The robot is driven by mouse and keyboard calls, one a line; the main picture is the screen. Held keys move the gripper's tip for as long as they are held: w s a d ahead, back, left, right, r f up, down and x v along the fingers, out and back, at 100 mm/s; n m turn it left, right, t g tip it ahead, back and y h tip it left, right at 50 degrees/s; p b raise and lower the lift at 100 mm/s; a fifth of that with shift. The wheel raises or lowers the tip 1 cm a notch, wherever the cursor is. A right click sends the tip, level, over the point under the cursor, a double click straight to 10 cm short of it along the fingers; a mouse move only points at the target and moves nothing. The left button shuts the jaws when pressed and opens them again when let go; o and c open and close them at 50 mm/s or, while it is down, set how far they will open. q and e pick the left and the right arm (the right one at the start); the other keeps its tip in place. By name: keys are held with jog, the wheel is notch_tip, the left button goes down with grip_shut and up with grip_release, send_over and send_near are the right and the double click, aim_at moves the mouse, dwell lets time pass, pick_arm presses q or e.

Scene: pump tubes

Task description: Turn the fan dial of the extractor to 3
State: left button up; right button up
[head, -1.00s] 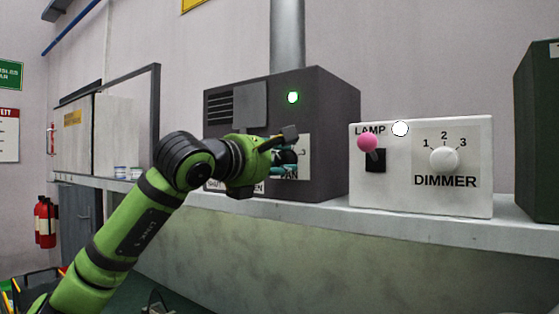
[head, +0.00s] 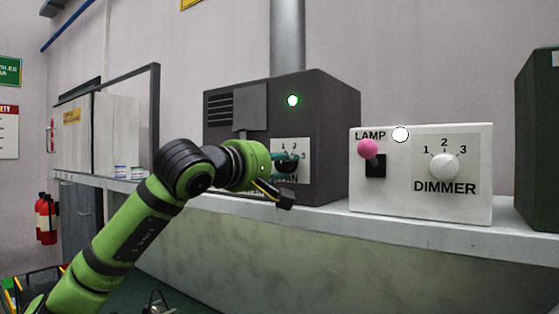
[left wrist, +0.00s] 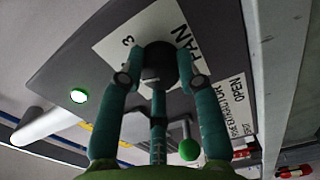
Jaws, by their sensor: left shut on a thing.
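The extractor (head: 330,130) is a dark grey box on the shelf, with a lit green lamp and a white FAN plate (head: 304,175) marked 1, 2 and 3. My left gripper (head: 288,162) is at this plate, its teal fingers shut on the fan dial. In the left wrist view the dark round fan dial (left wrist: 158,62) sits between the fingertips of the left gripper (left wrist: 158,72), beside the "3" and "FAN" print. The dial's pointer is hidden, so its setting cannot be told. My right gripper is not in view.
A white box with a pink-knobbed LAMP switch (head: 368,148) and a DIMMER dial (head: 444,165) stands to the right. In the left wrist view a green ball knob (left wrist: 190,150) is near the fingers, by an "OPEN" label. A dark green box (head: 538,140) is at far right.

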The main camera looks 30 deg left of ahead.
pick_arm(q)
jog(key=m+p, duration=0.1)
jog(key=m, duration=0.4)
jog(key=shift+m, duration=0.3)
jog(key=m+p, duration=0.1)
jog(key=m, duration=0.3)
jog(key=shift+r+m+p, duration=0.1)
jog(key=shift+m+p, duration=0.2)
jog(key=shift+p, duration=0.1)
jog(key=o, duration=1.1)
jog(key=shift+o, duration=0.2)
jog(key=s+a, duration=0.1)
jog(key=s, duration=1)
jog(key=shift+s+a, duration=0.35)
jog(key=shift+s, duration=0.05)
